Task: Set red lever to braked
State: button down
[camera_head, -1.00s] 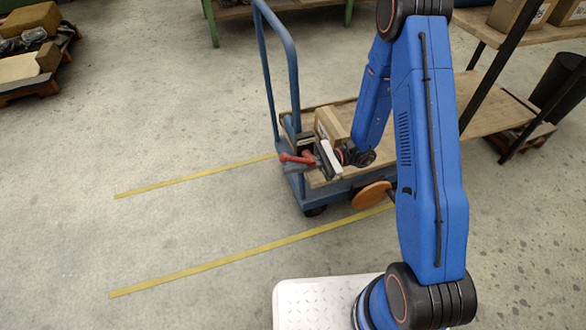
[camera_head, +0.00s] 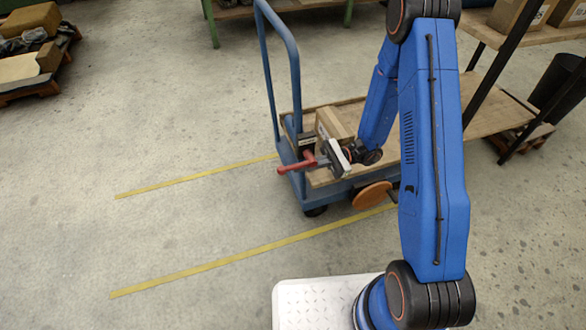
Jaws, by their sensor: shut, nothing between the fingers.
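The red lever (camera_head: 297,165) is at the handle end of the blue platform cart (camera_head: 290,182). Its free end sticks out to the left and slopes a little downward in the picture. My gripper (camera_head: 326,160) is over the cart's deck, right beside the lever's right end. It is shut with nothing held. I cannot tell whether it touches the lever. A small dark and white part (camera_head: 305,140) sits just above the lever; any markings on it are too small to read.
A cardboard box (camera_head: 334,122) stands on the cart deck behind my gripper. The cart's blue push handle (camera_head: 296,75) rises at the left. An orange disc (camera_head: 372,195) is at the near side. Yellow floor lines (camera_head: 200,272) cross clear floor on the left.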

jog(key=v, duration=1.4)
jog(key=shift+d, duration=0.4)
jog(key=shift+a, duration=0.15)
